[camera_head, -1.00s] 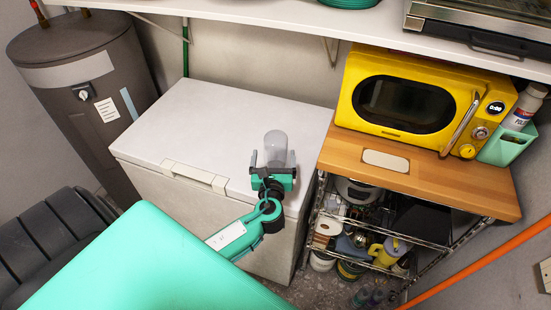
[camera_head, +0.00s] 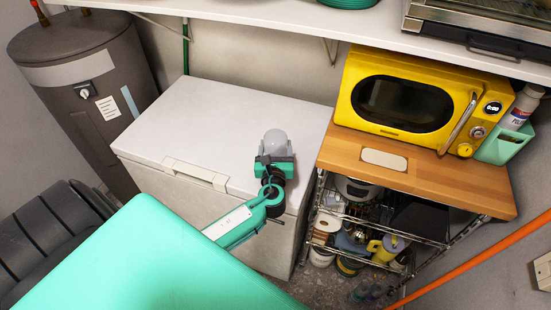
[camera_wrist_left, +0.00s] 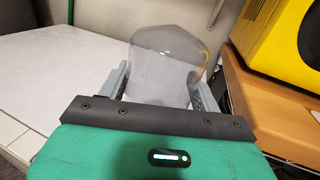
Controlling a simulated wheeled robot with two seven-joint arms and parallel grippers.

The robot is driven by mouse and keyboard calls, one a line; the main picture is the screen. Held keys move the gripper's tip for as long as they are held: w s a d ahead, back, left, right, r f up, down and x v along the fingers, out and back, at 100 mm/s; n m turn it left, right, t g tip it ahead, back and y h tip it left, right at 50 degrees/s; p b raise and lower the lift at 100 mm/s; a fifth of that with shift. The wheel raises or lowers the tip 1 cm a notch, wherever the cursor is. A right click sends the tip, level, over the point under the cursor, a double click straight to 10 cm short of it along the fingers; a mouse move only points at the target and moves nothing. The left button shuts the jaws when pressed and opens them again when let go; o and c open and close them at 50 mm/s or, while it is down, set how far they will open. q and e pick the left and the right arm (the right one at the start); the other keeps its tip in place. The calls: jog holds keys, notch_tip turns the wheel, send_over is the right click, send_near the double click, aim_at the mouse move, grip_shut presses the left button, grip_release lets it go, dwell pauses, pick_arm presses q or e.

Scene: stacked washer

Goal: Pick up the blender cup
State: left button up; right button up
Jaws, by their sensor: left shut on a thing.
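The blender cup (camera_head: 275,143) is a translucent grey, rounded cup at the front right of the white chest freezer's lid in the head view. In the left wrist view, the cup (camera_wrist_left: 166,58) stands between the two grey fingers. My left gripper (camera_head: 273,158) is shut on the cup, its green body in front of the cup's lower part. The same gripper (camera_wrist_left: 163,88) shows in the wrist view, its dark palm bar hiding the cup's lower end. I cannot tell whether the cup touches the lid. My right gripper is not in view.
The white freezer lid (camera_head: 215,125) is otherwise clear. A yellow microwave (camera_head: 405,100) stands on a wooden-topped rack (camera_head: 440,178) close to the right. A white shelf (camera_head: 260,12) runs overhead at the back. A grey water heater (camera_head: 85,85) stands at the left.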

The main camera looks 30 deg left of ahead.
pick_arm(q)
notch_tip(320, 180, up, 20)
jog(key=b, duration=0.1)
jog(key=s+d+f+m+t+h+b, duration=0.1)
jog(key=s+d+f+m+t+h, duration=0.1)
jog(key=s+d+f+m+h, duration=0.4)
jog(key=s+d+f+h, duration=0.3)
jog(key=s+d+f, duration=0.3)
jog(key=d+f, duration=0.2)
jog(key=shift+s+d+f+t+h+b, duration=0.2)
jog(key=shift+s+d+t+h+b, duration=0.1)
jog(key=shift+s+d+t+b, duration=0.15)
jog(key=shift+f, duration=0.1)
